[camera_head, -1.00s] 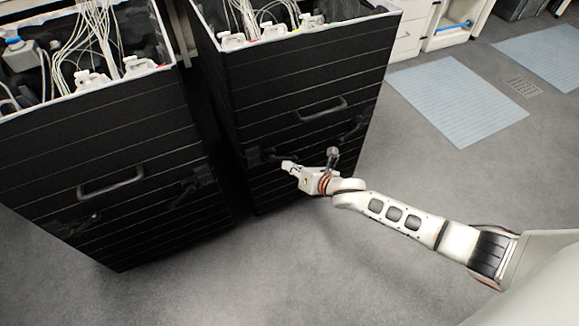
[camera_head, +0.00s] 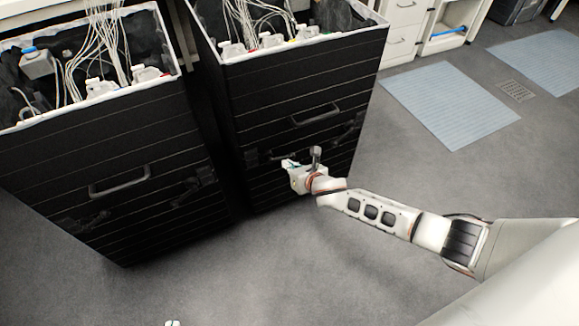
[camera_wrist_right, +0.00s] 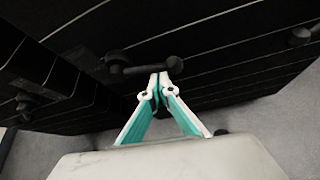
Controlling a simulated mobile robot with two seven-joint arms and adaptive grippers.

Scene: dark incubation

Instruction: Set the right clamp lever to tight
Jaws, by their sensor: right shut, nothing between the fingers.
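The right black cabinet (camera_head: 300,85) has two dark clamp levers on its front. The left one (camera_head: 252,157) is close to my right gripper (camera_head: 288,164), and the right one (camera_head: 350,130) sits near the right edge, beyond my wrist. In the right wrist view, my right gripper (camera_wrist_right: 160,80) is shut and empty. Its tips are just below a dark lever with a round knob (camera_wrist_right: 130,67); I cannot tell if they touch. Another dark knob (camera_wrist_right: 300,35) shows at the upper right. A small white tip (camera_head: 172,323) at the bottom edge may be my left gripper.
A second black cabinet (camera_head: 70,160) stands at the left, with a handle (camera_head: 120,182) and two dark clamps; a narrow gap separates the cabinets. Both are open-topped, with cables inside. Grey floor (camera_head: 270,275) is clear in front. Blue mats (camera_head: 450,105) lie at the right.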

